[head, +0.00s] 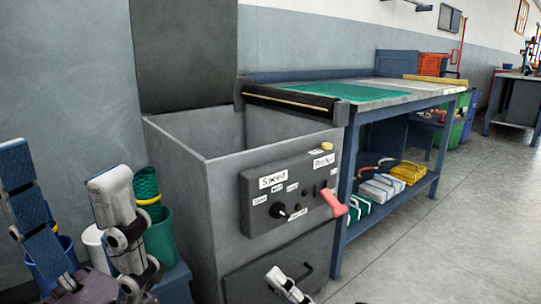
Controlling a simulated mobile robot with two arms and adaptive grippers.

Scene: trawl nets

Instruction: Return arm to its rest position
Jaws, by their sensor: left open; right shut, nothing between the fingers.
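My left gripper (62,165) stands large at the lower left, its fingers pointing up and spread wide apart. One finger is blue and the other pale grey. Nothing is between them. My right gripper (275,273) shows only as a small pale tip at the bottom edge, in front of the grey machine cabinet (222,200). It is shut with nothing held; the rest of it and its arm are out of view.
The cabinet has a control panel (262,222) with a black knob and a red-pink lever (335,204). Green rolled net (146,186) stands in a bin behind my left gripper. A blue workbench (402,107) with green net (330,91) runs back right. The right floor (430,250) is clear.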

